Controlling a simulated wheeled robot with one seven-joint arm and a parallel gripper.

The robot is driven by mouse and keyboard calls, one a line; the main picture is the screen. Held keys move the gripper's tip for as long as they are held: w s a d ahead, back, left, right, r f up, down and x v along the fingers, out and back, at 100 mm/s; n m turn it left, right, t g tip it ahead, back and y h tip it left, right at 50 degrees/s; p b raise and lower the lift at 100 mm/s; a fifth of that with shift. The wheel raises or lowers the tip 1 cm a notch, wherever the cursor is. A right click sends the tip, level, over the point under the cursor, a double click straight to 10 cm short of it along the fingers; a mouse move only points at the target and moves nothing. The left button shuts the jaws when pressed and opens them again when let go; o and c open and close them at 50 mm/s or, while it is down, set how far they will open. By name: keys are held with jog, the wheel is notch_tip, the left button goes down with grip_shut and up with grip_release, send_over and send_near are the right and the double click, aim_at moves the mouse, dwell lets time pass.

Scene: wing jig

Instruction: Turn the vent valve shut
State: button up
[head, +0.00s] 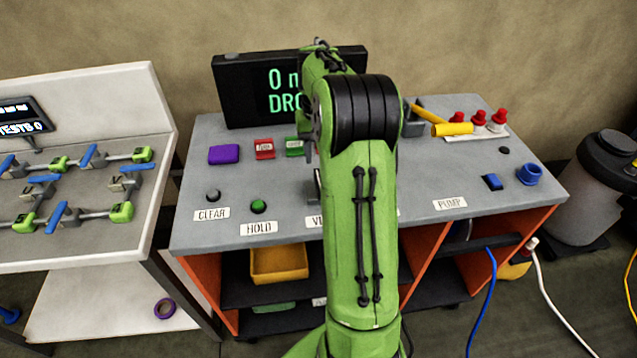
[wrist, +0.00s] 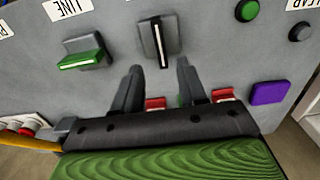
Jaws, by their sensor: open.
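The vent valve (wrist: 157,42) shows in the wrist view as a grey block with a dark, pale-edged lever handle, lying up and down in the picture. In the head view only its edge (head: 317,185) shows beside my arm, above a label starting with V. My gripper (wrist: 158,68) is open and empty. Its two dark fingers stand apart, with the lever just beyond the tips and roughly in line with the gap. I see no contact. In the head view my green arm hides the gripper.
A valve with a green handle (wrist: 82,58) by the LINE label is left of the vent valve in the wrist view. A green button (head: 258,206), black button (head: 213,195), purple block (head: 224,154) and red block (head: 264,148) are on the bench (head: 190,232). A display (head: 240,92) stands behind.

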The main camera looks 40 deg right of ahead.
aim_at(318, 179)
notch_tip(318, 179, down, 10)
jog(key=shift+r+b, duration=0.2)
jog(key=shift+b, duration=0.75)
jog(key=shift+c, duration=0.3)
grip_shut()
